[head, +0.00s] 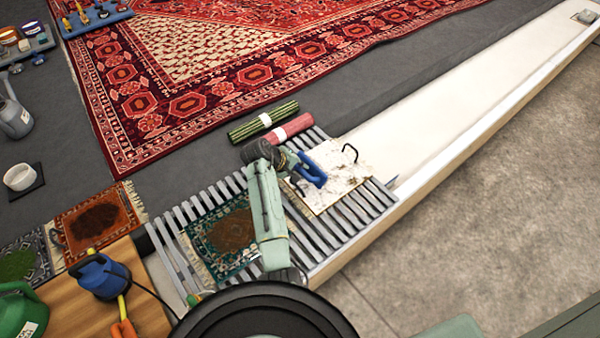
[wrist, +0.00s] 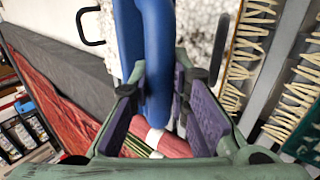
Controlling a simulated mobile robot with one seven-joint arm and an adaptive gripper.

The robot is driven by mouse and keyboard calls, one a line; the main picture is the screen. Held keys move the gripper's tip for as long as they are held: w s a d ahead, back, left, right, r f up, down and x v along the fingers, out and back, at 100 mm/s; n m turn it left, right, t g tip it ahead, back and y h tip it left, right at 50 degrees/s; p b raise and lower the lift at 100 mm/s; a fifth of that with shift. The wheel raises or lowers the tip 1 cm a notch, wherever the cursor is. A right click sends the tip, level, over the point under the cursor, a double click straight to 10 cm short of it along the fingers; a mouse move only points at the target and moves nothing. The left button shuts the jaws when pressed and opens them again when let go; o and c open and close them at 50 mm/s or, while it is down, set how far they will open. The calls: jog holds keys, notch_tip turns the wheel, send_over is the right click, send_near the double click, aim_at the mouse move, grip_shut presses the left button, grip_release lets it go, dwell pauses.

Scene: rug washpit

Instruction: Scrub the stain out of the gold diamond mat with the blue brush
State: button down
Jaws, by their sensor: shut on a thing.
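My gripper (wrist: 158,100) is shut on the blue brush (wrist: 158,40), with its purple pads either side of the blue handle. In the head view the blue brush (head: 311,172) is over a pale, speckled board with black handles; I cannot tell whether it touches. Its bristles are hidden. A teal-bordered mat (head: 222,236) with a brown stain lies on the slatted rack, partly behind my arm. A rust-orange mat (head: 98,222) with a dark stain lies at the left. I cannot make out which mat is the gold diamond one.
The pale board (head: 338,178) lies on the slatted rack (head: 335,228). Two rolled rugs, green (head: 262,119) and red (head: 289,131), lie behind it. A blue watering-can-like vessel (head: 101,274) stands on a wooden table at lower left. A long white trough (head: 450,110) runs right.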

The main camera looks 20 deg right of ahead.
jog(key=shift+r+p, duration=1.75)
jog(key=shift+r, duration=0.7)
